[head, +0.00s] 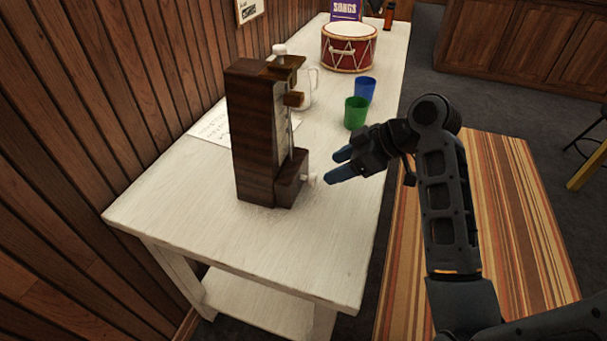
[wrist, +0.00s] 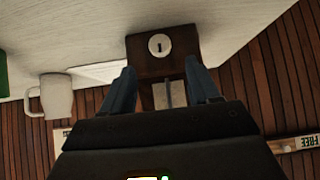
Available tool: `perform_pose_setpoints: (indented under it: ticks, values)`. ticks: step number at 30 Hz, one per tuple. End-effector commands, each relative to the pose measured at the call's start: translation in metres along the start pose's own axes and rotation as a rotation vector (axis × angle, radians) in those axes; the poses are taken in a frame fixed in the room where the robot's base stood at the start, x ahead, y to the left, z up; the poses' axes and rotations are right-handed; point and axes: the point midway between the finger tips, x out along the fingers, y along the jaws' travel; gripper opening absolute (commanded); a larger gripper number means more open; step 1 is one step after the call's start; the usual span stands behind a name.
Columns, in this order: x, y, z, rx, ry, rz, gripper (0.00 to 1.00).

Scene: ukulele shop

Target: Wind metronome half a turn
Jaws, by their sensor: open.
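The metronome (head: 255,135) is a tall dark-wood body standing upright on the white table (head: 165,205). A small pale winding knob (head: 310,180) sticks out low on its right side. In the wrist view the knob is a white disc (wrist: 160,45) with a dark mark, set on the dark wood. My gripper (head: 336,167) is just right of the knob, its two blue fingers pointing at it. In the wrist view the fingers of my gripper (wrist: 161,76) are spread apart, with the knob beyond their tips and roughly centred. Nothing is between the fingers.
Behind the metronome stand a white mug (head: 313,88), a green cup (head: 355,112), a blue cup (head: 365,89) and a red drum (head: 348,47). A paper sheet (head: 208,128) lies to its left by the wooden wall. The table's near end is clear.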

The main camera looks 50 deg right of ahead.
Motion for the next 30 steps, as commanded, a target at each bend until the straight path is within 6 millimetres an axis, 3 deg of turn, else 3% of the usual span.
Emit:
perform_pose_setpoints:
  ticks: [9, 15, 26, 30]
  values:
    - [0.047, -0.001, 0.000, 0.001, -0.002, -0.002, 0.61]
    - [0.068, -0.001, 0.000, 0.001, -0.001, -0.001, 0.61]
    - [0.073, -0.001, 0.000, 0.001, -0.001, 0.001, 0.61]
    - [0.073, -0.001, 0.000, 0.001, -0.001, 0.001, 0.47]
